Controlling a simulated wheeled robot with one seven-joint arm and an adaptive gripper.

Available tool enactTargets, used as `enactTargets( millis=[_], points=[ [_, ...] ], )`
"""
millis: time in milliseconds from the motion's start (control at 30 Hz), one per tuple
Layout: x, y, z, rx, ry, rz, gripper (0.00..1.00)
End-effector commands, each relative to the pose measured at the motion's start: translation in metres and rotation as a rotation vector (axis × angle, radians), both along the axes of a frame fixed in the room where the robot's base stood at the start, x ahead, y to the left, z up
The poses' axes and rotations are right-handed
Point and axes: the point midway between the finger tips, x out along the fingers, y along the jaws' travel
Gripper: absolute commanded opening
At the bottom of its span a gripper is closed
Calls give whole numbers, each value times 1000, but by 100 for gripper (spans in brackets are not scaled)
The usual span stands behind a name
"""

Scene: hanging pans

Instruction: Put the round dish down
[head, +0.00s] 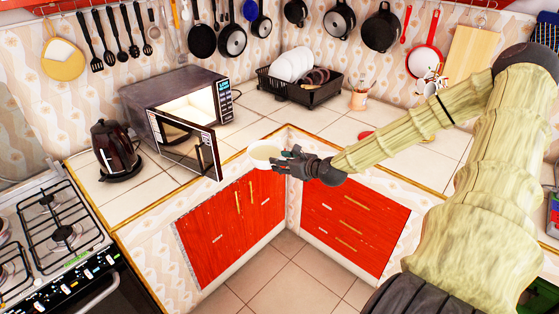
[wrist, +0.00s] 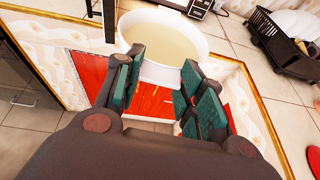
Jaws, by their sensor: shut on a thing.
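The round dish (head: 265,153) is white, with a pale cream inside. In the head view it is in the air near the inner corner of the counter, in front of the open microwave. My gripper (head: 284,158) is shut on the dish's near right side. In the wrist view the dish (wrist: 162,38) looks roughly level, and its near wall is between the green-padded fingers of my gripper (wrist: 160,76). The exact contact of the pads is partly hidden.
The microwave (head: 180,106) stands behind with its door (head: 187,150) swung open toward the front. A black kettle (head: 115,148) and a stove (head: 55,235) are on the left. A black dish rack (head: 300,88) stands at the back. Tiled counter (head: 243,122) is bare between microwave and rack.

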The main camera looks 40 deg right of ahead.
Motion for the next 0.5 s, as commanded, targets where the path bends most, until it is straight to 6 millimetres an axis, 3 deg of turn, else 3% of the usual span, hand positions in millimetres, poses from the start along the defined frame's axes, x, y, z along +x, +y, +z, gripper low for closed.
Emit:
enactTargets(
  millis=[200,500],
  points=[
    [10,37,-7,7,0,22,5],
    [4,77,-17,7,1,21,5]
  ],
)
